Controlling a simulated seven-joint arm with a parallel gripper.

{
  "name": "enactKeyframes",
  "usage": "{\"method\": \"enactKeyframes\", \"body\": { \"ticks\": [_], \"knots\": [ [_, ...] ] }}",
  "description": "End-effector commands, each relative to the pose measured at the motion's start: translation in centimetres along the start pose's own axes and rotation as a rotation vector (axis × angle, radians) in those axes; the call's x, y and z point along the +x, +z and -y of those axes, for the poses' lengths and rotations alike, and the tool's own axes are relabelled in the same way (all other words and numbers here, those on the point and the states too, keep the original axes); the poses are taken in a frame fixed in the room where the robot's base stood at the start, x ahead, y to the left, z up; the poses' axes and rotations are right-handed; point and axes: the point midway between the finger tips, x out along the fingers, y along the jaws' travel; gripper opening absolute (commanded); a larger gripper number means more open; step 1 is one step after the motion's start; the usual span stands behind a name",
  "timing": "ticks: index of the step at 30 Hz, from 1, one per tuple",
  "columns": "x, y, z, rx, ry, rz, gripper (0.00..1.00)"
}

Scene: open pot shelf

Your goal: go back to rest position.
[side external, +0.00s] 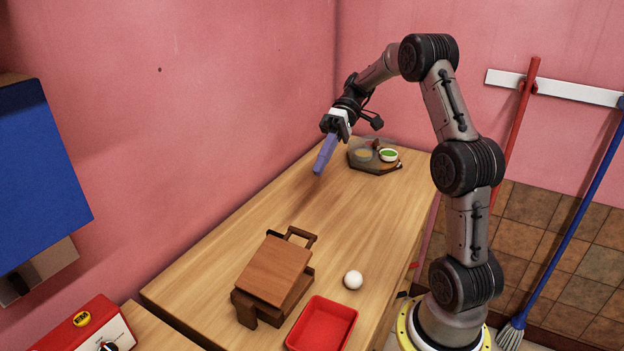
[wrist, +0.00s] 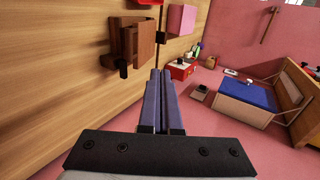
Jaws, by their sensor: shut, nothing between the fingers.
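My gripper (side external: 321,168) is in the air above the far part of the wooden table (side external: 230,245), pointing down and to the left in the side external view. Its two long purple-blue fingers are shut together with nothing between them. The fingers also show in the wrist view (wrist: 160,75), pressed side by side. My arm arches up from its base at the right of the table. The fingertips touch no object.
A dark tray (side external: 366,168) with small bowls stands at the far end, near my gripper. A brown wooden stand (side external: 275,268), a white ball (side external: 353,280) and a red tray (side external: 322,326) are in the near half. A pink wall (side external: 230,120) borders the table's left.

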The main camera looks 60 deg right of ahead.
Motion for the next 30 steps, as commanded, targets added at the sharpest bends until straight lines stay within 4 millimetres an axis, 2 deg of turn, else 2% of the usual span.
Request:
{"method": "enactKeyframes", "body": {
  "ticks": [3,5,8,9,13,15,18,21,24,30],
  "knots": [
    [-0.5,-0.1,0.0,-0.003,0.0,0.006,0.0],
    [-0.2,-0.3,0.8,-0.023,0.009,0.019,0.0],
    [0.6,-0.7,4.4,-0.104,0.056,0.047,0.0],
    [1.3,-0.4,6.3,-0.142,0.077,0.064,0.0],
    [4.2,2.2,12.1,-0.255,0.186,0.131,0.0],
    [5.8,4.2,14.2,-0.294,0.263,0.153,0.0],
    [7.8,7.2,16.1,-0.332,0.383,0.162,0.0],
    [9.4,10.4,16.9,-0.361,0.508,0.142,0.0],
    [10.6,13.4,16.7,-0.385,0.633,0.094,0.0],
    [11.6,17.9,13.8,-0.408,0.847,-0.093,0.0]
  ]
}}
